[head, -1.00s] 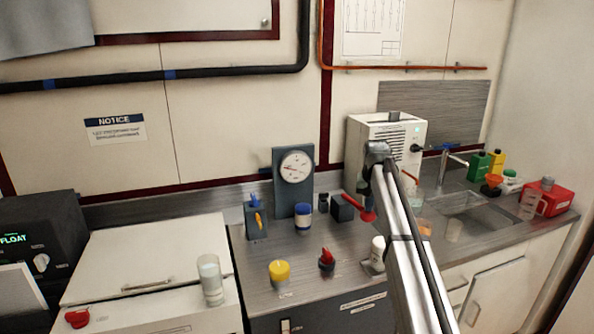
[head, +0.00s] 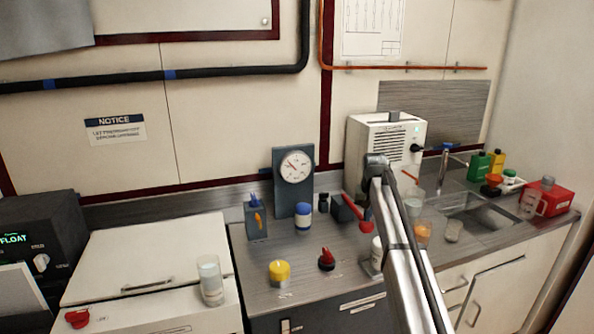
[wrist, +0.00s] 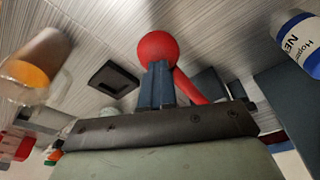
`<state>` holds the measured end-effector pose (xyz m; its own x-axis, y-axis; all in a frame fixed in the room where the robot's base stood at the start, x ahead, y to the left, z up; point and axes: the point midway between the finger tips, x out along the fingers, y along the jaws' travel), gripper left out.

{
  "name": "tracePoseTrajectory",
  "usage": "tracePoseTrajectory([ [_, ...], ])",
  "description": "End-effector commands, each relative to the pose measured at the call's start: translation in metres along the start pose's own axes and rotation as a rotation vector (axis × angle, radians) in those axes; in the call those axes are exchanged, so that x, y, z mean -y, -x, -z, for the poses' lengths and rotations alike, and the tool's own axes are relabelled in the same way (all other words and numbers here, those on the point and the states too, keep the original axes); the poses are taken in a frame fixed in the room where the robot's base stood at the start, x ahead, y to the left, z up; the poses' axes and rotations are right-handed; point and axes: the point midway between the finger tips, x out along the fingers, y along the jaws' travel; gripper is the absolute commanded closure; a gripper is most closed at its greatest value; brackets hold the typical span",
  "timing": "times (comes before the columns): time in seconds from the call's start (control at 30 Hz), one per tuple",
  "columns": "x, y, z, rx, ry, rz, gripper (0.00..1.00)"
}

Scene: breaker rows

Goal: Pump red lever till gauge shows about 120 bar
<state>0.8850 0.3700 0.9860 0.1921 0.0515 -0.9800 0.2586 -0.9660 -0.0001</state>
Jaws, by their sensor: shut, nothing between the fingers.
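The red lever (head: 355,212) comes out of a dark pump block (head: 338,208) and slopes down to a round knob at its end. The white round gauge (head: 296,166) stands on a grey upright panel behind it; its needle points to the upper left, and its numbers are too small to read. In the wrist view my gripper (wrist: 158,72) is shut with nothing between its blue-grey fingers. The red knob (wrist: 157,47) shows right at the fingertips; I cannot tell whether they touch. In the head view my arm hides the fingers.
A blue-and-white bottle (head: 303,217), a red rotary knob (head: 327,259) and a yellow-topped container (head: 279,272) stand left of the lever. The sink (head: 478,214) is at right.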

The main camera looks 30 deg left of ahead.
Motion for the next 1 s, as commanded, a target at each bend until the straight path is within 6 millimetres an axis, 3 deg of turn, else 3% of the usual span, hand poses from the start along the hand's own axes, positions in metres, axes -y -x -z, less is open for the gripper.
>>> tracePoseTrajectory([
  [0.17, 0.001, -0.008, 0.0, -0.003, 0.001, 0.002, 1.0],
  [0.47, 0.001, -0.005, 0.0, -0.002, 0.001, 0.002, 1.0],
  [1.0, 0.001, 0.029, 0.006, 0.0, 0.001, 0.001, 1.0],
])
